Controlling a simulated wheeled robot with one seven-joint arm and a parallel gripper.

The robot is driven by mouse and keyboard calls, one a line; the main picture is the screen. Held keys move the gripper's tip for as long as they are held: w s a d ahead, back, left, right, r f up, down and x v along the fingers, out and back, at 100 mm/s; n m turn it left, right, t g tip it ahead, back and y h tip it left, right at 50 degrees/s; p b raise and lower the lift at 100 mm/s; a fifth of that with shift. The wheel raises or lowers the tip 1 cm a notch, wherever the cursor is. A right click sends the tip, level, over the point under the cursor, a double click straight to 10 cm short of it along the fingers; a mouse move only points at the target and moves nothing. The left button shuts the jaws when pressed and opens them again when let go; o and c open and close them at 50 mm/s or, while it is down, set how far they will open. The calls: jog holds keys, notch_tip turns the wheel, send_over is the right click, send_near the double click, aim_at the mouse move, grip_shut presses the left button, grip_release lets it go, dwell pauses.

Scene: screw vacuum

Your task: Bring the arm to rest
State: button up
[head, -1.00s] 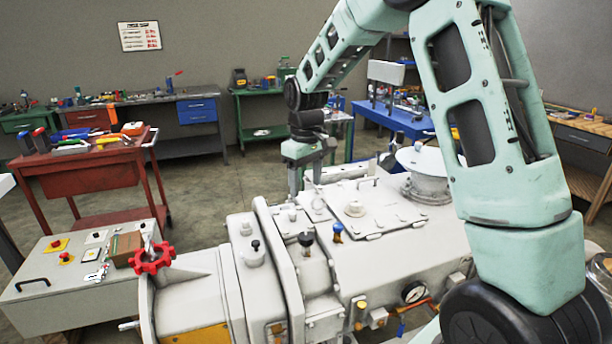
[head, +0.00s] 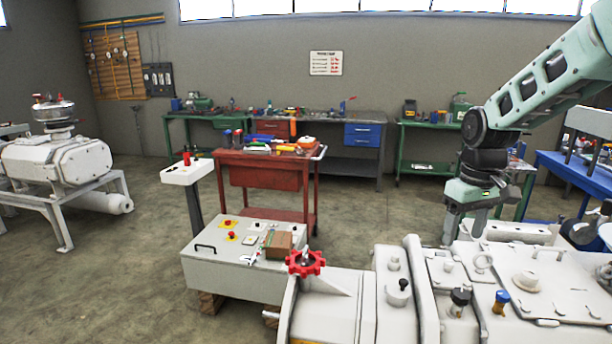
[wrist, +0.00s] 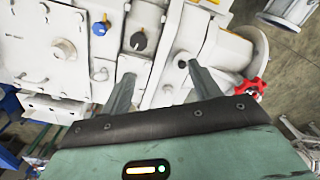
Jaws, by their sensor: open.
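My gripper (head: 463,226) hangs from the mint-green arm at the right of the head view, pointing down over the far side of the white vacuum pump (head: 540,272). In the wrist view my gripper (wrist: 158,88) shows two grey fingers spread apart with nothing between them. The pump's top lies below the fingers in that view, with a black knob (wrist: 138,41) and a blue knob (wrist: 99,28) beyond the fingertips. Whether the fingertips touch the pump cannot be told, but they look apart from it.
A red handwheel (head: 305,263) stands at the pump's left end. A grey control box (head: 228,270) with buttons and a brown block is left of it. A red cart (head: 265,175) stands behind. A blue bench (head: 575,178) is at the right. Open floor lies at the left.

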jog(key=s+a+n, duration=0.2)
jog(key=s+a, duration=0.5)
jog(key=a, duration=0.4)
jog(key=s+a+f+n, duration=0.1)
jog(key=s+a, duration=0.4)
jog(key=s, duration=0.6)
jog(key=s+a+f+n, duration=0.1)
jog(key=s+a, duration=0.4)
jog(key=s, duration=0.6)
jog(key=shift+a+f+n, duration=0.15)
jog(key=shift+n, duration=0.25)
